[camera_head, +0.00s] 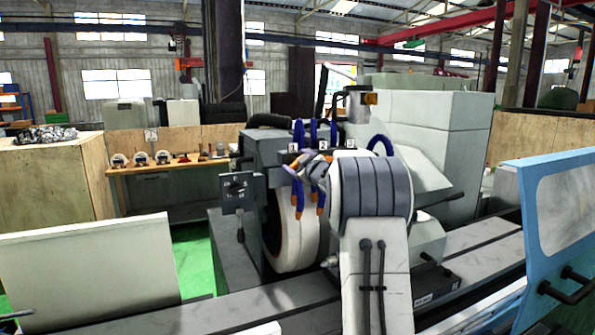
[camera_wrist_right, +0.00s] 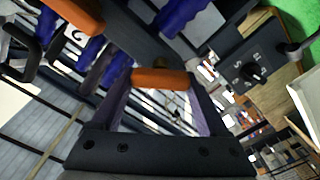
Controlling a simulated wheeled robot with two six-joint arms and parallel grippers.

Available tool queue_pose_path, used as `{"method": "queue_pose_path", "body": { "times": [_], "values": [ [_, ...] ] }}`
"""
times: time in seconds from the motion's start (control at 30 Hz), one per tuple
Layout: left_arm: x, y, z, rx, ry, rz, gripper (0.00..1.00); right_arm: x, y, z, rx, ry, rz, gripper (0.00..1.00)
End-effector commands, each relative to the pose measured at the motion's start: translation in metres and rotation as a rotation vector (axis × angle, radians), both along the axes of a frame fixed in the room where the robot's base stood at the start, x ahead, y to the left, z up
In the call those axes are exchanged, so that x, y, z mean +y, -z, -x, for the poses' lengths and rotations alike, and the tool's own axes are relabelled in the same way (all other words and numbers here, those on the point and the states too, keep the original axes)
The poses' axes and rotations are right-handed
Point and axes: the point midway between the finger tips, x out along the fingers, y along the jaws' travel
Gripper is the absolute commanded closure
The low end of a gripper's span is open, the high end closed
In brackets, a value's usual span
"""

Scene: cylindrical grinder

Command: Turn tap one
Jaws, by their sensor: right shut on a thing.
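Blue coolant hoses (camera_head: 299,134) with orange ends hang at the grinding wheel (camera_head: 290,230), below small number plates; plate 1 (camera_head: 293,148) is the leftmost. My right arm comes up from the bottom, and my right gripper (camera_head: 304,169) is at the hoses just below the plates. In the right wrist view, my gripper (camera_wrist_right: 160,82) is shut on an orange tap handle, tap one (camera_wrist_right: 160,77), which lies crosswise between the fingertips. Plate 2 (camera_wrist_right: 78,36) shows to its left there. In the head view my wrist partly hides the taps. My left gripper is not in view.
A switch panel (camera_head: 238,192) stands left of the wheel, and it also shows in the right wrist view (camera_wrist_right: 254,70). The machine bed (camera_head: 470,255) runs across the front. A blue-framed door (camera_head: 550,215) stands at right and a pale guard panel (camera_head: 90,265) at left.

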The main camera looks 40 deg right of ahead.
Motion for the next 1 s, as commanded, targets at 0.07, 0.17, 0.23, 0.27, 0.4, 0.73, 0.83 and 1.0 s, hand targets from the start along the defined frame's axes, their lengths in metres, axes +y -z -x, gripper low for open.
{"method": "queue_pose_path", "body": {
  "times": [0.07,0.17,0.23,0.27,0.4,0.73,0.83,1.0],
  "values": [
    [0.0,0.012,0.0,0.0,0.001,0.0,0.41,0.001,0.004,0.0,0.015,0.0,0.073,0.78],
    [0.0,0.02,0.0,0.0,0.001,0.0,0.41,0.001,0.004,0.0,0.038,0.0,0.166,0.78],
    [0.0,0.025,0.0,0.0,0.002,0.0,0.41,0.002,0.005,0.0,0.054,-0.001,0.231,0.78],
    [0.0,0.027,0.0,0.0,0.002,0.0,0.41,0.002,0.005,0.0,0.061,-0.001,0.258,0.78],
    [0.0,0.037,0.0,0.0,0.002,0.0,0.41,0.003,0.005,-0.001,0.092,-0.001,0.388,0.78],
    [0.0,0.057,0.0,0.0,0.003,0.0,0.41,0.004,0.007,-0.001,0.16,-0.001,0.67,0.78],
    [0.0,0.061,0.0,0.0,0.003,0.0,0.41,0.004,0.007,-0.001,0.176,-0.001,0.738,0.78],
    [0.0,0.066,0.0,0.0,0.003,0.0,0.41,0.004,0.007,-0.001,0.2,-0.002,0.827,0.78]
  ]
}}
